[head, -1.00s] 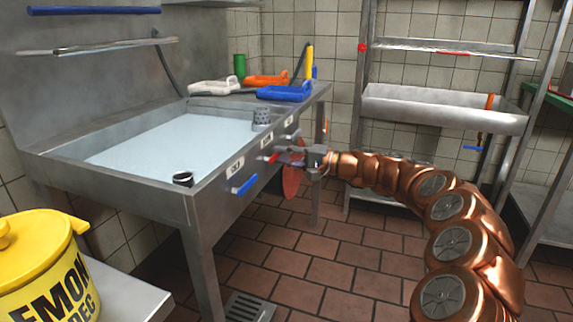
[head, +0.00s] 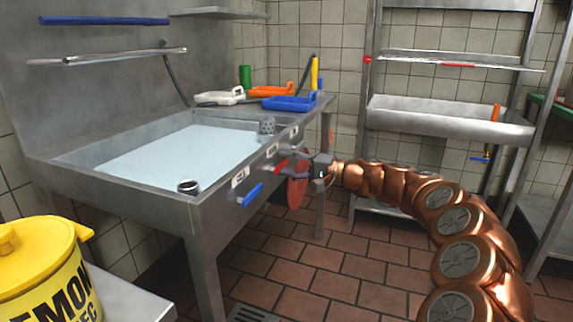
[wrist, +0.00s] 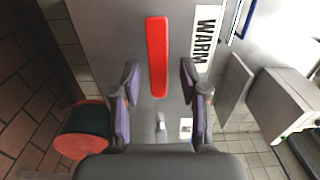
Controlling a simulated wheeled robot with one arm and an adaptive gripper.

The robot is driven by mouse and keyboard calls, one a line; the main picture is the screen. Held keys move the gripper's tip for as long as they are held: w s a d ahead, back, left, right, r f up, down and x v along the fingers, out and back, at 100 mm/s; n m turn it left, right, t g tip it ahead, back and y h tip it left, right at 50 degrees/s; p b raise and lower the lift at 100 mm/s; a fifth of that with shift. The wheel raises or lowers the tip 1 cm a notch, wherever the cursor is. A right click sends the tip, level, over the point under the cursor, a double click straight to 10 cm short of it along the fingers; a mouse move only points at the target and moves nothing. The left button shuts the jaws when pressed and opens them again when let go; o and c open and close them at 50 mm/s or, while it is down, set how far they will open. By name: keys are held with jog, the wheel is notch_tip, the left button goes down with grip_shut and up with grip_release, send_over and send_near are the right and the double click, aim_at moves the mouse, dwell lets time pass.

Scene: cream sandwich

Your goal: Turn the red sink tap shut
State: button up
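The red tap handle (wrist: 157,57) is a long bar on the sink's metal front, beside a WARM label, and appears upright in the wrist view. In the head view the red handle (head: 281,168) is small and partly hidden by my gripper. My gripper (head: 300,163) is at the sink front, just right of the handle. In the wrist view its two purple-padded fingers (wrist: 159,80) are spread apart, one on each side of the handle's lower end, with gaps on both sides. I cannot tell how close in depth they are.
A blue tap handle (head: 252,194) is on the sink front nearer the camera. A red round thing (head: 297,190) is just below my gripper. The filled sink (head: 115,188) is at left, a yellow pot (head: 40,265) at lower left, and a shelf rack (head: 450,122) behind my arm.

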jog(key=shift+d, duration=0.1)
jog(key=v, duration=1.2)
jog(key=s+a+r+n+g+h+p, duration=0.2)
jog(key=s+a+r+p, duration=0.3)
jog(key=s, duration=0.3)
jog(key=s+a+r+n+g+h+p, duration=0.2)
jog(key=s+a+r+g+p, duration=0.1)
jog(key=s+r+p, duration=0.5)
jog(key=s+a+r+n+g+h+p, duration=0.25)
jog(key=s+a+p, duration=0.2)
jog(key=s, duration=0.45)
jog(key=s+d+r+m+h+p, duration=0.1)
jog(key=s+d+r+h+p, duration=0.1)
jog(key=s+d+h+p, duration=0.3)
jog(key=s+d+r+m+h+p, duration=0.1)
jog(key=s+d+h+p, duration=0.4)
jog(key=s+d+p, duration=0.9)
jog(key=s+r+p, duration=0.1)
jog(key=s, duration=0.3)
jog(key=shift+s+d+g, duration=0.3)
jog(key=shift+s+g, duration=0.05)
jog(key=shift+m, duration=0.25)
